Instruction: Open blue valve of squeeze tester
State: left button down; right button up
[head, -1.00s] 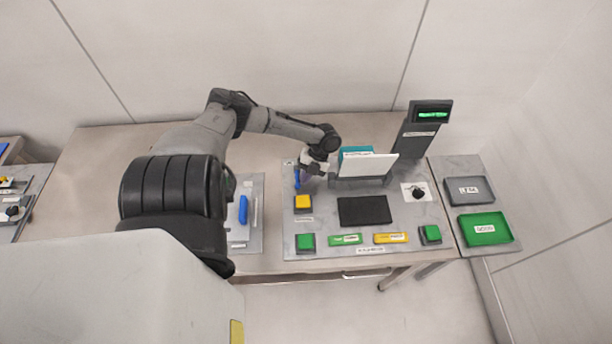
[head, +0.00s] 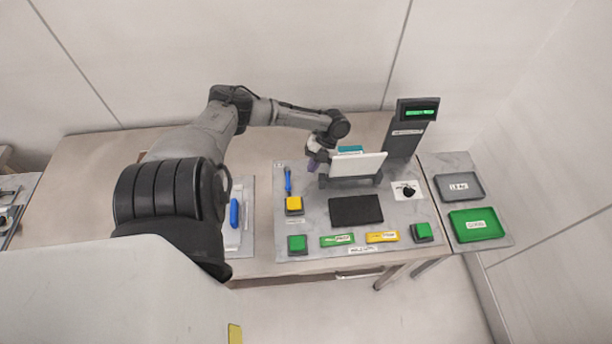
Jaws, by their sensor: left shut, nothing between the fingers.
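A slim blue valve handle (head: 288,181) stands at the back left of the grey tester panel (head: 318,216), behind a yellow button. It lies roughly front to back in the picture and shows uncovered. My left gripper (head: 313,163) is shut and empty, a short way right of and above the blue handle, apart from it. It is beside the tilted white plate (head: 357,165), and its fingertips are small and dark here. My right gripper is not in view.
The panel also holds a yellow button (head: 294,205), a black pad (head: 356,210), green buttons and a black knob (head: 408,192). A display (head: 411,117) rises behind. Another panel with a blue handle (head: 234,213) is left. Grey (head: 459,187) and green (head: 476,225) trays are right.

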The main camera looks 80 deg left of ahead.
pick_arm(q)
jog(key=shift+v, duration=2.8)
jog(key=shift+s, duration=0.2)
